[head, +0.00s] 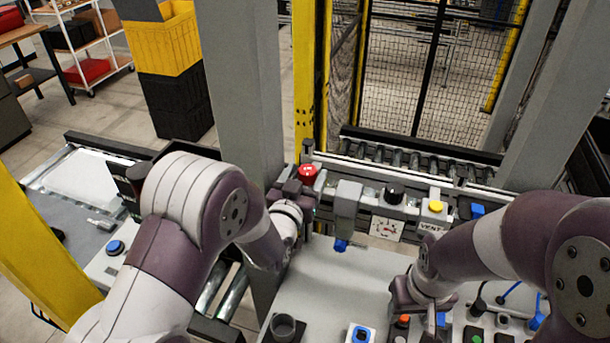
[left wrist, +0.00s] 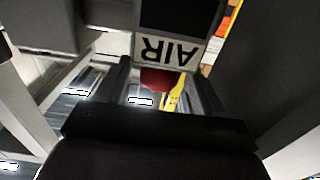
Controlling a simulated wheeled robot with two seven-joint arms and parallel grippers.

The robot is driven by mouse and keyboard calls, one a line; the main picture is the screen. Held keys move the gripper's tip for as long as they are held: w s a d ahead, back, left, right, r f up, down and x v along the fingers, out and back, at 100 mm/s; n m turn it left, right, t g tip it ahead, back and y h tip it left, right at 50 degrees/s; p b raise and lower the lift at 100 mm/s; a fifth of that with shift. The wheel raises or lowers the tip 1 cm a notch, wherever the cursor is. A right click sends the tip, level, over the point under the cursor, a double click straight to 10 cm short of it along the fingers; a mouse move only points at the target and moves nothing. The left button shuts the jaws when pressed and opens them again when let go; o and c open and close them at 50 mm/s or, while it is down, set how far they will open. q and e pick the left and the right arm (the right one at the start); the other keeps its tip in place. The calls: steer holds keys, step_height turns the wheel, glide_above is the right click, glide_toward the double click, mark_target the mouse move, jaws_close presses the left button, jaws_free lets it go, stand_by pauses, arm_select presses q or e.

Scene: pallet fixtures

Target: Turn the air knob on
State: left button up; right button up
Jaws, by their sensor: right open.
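A red knob (head: 308,172) with a white mark on top stands on the rail behind the table, at the centre of the head view. In the left wrist view the red part (left wrist: 158,79) shows below a white label reading AIR (left wrist: 168,50), upside down. My left gripper (head: 294,188) is right beside the red knob. Its two dark fingers stand either side of the red part with gaps, so it is open; contact cannot be seen. The knob's front and base are partly hidden by my gripper. My right gripper (head: 424,300) is open, low over the button panel at right.
A black knob (head: 394,192) with a gauge below it and a yellow button (head: 436,207) above a VENT label are further right along the rail. A grey post (head: 238,90) stands close to my left arm. The grey table (head: 330,290) is clear in its middle.

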arm_select(q)
steer(key=c, duration=0.9)
steer(key=shift+s+d+f+n+y+b, duration=0.1)
steer(key=shift+d+f+n+y+b, duration=0.1)
steer(key=shift+n+y+b, duration=0.45)
steer(key=shift+o, duration=0.2)
steer(key=shift+d+n+t+y+b, duration=0.1)
steer(key=shift+n+t+y+b, duration=0.4)
steer(key=shift+y+b, duration=0.55)
steer(key=shift+d+r+n+y, duration=0.1)
steer(key=shift+n+y, duration=0.55)
steer(key=shift+y, duration=0.45)
steer(key=shift+r+n+g+y, duration=0.1)
steer(key=shift+n+g+y, duration=0.2)
steer(key=shift+n+y, duration=1.1)
steer(key=shift+y, duration=0.6)
steer(key=o, duration=1.1)
steer(key=shift+b, duration=0.3)
steer(key=shift+c, duration=0.2)
steer(key=shift+d, duration=0.1)
